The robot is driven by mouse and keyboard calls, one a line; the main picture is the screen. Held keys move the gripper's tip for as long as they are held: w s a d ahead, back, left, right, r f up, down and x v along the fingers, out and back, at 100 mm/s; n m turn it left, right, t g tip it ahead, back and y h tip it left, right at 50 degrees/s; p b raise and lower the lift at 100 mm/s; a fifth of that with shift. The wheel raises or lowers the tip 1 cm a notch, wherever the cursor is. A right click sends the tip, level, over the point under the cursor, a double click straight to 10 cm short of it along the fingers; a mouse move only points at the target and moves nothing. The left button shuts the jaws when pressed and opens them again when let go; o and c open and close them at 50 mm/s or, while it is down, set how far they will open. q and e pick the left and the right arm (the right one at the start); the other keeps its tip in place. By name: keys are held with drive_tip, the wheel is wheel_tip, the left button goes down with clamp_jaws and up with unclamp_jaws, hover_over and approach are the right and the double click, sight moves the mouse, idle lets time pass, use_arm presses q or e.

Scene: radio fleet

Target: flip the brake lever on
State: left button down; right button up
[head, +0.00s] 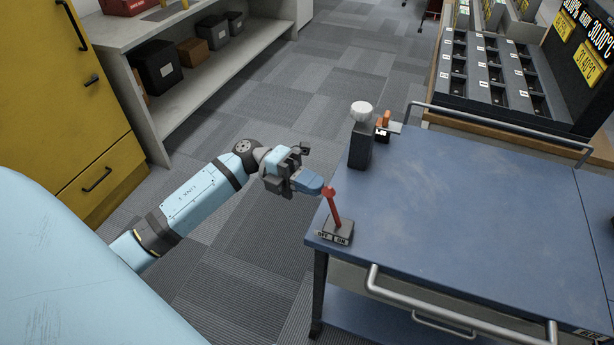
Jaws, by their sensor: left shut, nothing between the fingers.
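The brake lever (334,210) is a red stick with a wider red tip. It stands on a small grey base (336,231) at the near left corner of the blue cart top. The base is marked OFF on the left and ON on the right. The lever leans a little left, toward the OFF side. My left gripper (314,185) is shut and empty, its blue fingertips just left of the red tip. I cannot tell whether they touch it. My right gripper is not in view.
The blue cart top (460,220) is mostly clear, with metal rails at its far and near edges. A dark post with a white knob (361,112) and an orange-handled part (384,122) stand at its far left. A shelf (215,75) with boxes is behind my arm.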

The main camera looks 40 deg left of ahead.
use_arm(q)
drive_tip(key=d+r+y+p, duration=0.1)
drive_tip(key=p, duration=0.2)
drive_tip(key=d+r+y+p, duration=0.1)
drive_tip(key=d+y+p, duration=0.1)
drive_tip(key=p, duration=0.1)
drive_tip(key=shift+w+d+r+n, duration=0.15)
drive_tip(key=shift+w+r+n, duration=0.15)
drive_tip(key=shift+w+r, duration=0.1)
drive_tip(key=d+y+p, duration=0.1)
drive_tip(key=p, duration=0.1)
drive_tip(key=d+y+p, duration=0.1)
drive_tip(key=d+p, duration=0.1)
drive_tip(key=p, duration=0.1)
drive_tip(key=w+d+f+y+p, duration=0.1)
drive_tip(key=d+y+p, duration=0.1)
drive_tip(key=shift+g+p, duration=0.3)
drive_tip(key=shift+g, duration=0.1)
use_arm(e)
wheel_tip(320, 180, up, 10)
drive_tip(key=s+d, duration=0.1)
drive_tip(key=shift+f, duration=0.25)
use_arm(q)
drive_tip(key=shift+d+f, duration=0.1)
